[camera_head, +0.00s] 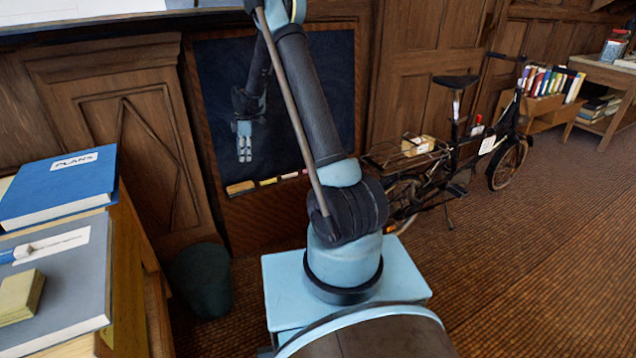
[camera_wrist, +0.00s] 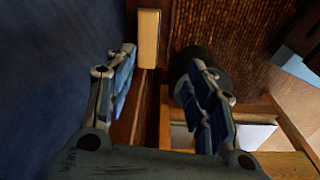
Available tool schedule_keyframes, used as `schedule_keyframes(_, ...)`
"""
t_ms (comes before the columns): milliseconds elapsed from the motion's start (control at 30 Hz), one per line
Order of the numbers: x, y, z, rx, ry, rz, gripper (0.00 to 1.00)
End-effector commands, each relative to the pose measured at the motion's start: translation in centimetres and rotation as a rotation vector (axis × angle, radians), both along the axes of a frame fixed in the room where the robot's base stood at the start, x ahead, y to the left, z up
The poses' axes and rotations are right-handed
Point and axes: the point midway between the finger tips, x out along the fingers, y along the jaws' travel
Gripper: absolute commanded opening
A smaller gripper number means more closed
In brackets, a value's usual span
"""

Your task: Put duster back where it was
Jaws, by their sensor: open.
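A tan block that looks like the duster (camera_head: 240,187) lies at the left end of the ledge under the dark chalkboard (camera_head: 330,110). In the wrist view the same duster (camera_wrist: 148,38) sits on the wooden ledge, beyond my fingertips. My gripper (camera_head: 244,145) hangs in front of the board, above the duster, with its fingers pointing down. In the wrist view my gripper (camera_wrist: 162,65) has its two fingers well apart with nothing between them. The duster is apart from both fingers.
Small yellow and pale pieces (camera_head: 268,181) lie along the ledge right of the duster. A dark bin (camera_head: 201,280) stands on the floor below. At left, a desk holds a blue PLANS book (camera_head: 60,185) and a pale yellow block (camera_head: 20,296) on a grey book. A bicycle (camera_head: 455,150) stands at right.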

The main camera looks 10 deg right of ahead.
Motion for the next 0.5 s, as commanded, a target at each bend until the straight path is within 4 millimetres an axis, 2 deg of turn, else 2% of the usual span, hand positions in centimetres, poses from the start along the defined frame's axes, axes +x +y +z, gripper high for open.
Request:
schedule_keyframes(33,-0.9,-0.9,1.7,-0.002,-0.001,-0.036,0.50)
schedule_keyframes(200,-3.6,-3.4,6.3,-0.006,-0.005,-0.165,0.50)
schedule_keyframes(500,-9.5,-7.8,13.2,-0.009,-0.013,-0.390,0.50)
